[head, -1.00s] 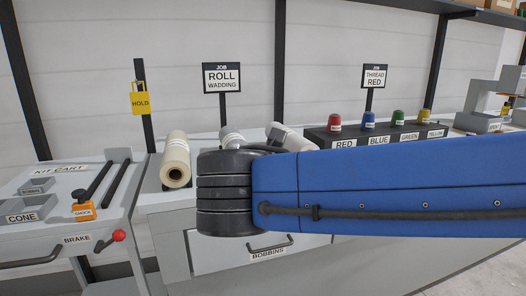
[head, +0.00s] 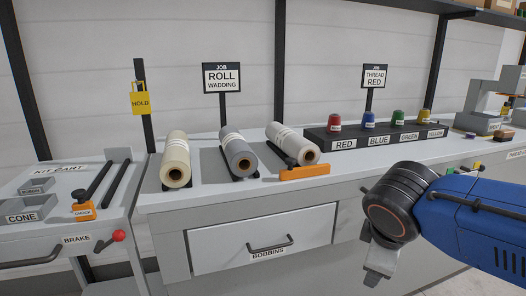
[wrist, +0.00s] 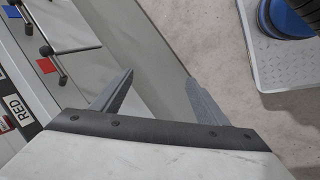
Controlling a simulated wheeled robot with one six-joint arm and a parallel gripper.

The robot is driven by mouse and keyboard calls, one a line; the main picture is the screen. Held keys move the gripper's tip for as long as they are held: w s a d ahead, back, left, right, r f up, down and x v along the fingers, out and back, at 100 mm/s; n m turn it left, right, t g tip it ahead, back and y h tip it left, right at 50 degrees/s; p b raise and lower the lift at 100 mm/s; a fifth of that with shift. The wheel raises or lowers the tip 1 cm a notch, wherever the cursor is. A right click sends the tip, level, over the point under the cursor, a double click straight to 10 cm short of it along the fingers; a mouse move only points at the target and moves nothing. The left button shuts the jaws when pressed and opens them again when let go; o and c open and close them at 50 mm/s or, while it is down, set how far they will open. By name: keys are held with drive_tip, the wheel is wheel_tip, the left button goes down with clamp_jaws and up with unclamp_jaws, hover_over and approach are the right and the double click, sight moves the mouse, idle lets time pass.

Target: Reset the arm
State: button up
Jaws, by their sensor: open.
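My arm lies at the right of the head view, its dark joint and blue link in front of the bench. The wrist end (head: 380,260) hangs below the dark joint, and its fingers cannot be made out there. In the wrist view my gripper (wrist: 162,92) has its two grey fingers spread wide with nothing between them. Grey floor and a pale panel show behind the fingers.
The bench (head: 215,202) carries a cream roll (head: 175,155), a grey roll (head: 238,153), a white roll (head: 291,143) by an orange bar (head: 304,173), and a dark rack (head: 320,134) of coloured cones. A kit cart (head: 110,205) stands left. Open floor shows in the wrist view.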

drive_tip(key=s+d+f+m+y, duration=0.2)
drive_tip(key=s+d+f+m, duration=0.2)
drive_tip(key=m, duration=0.7)
drive_tip(key=s+f, duration=0.2)
drive_tip(key=s, duration=0.1)
drive_tip(key=shift+y, duration=0.3)
drive_tip(key=shift+s, duration=0.1)
idle(1.5)
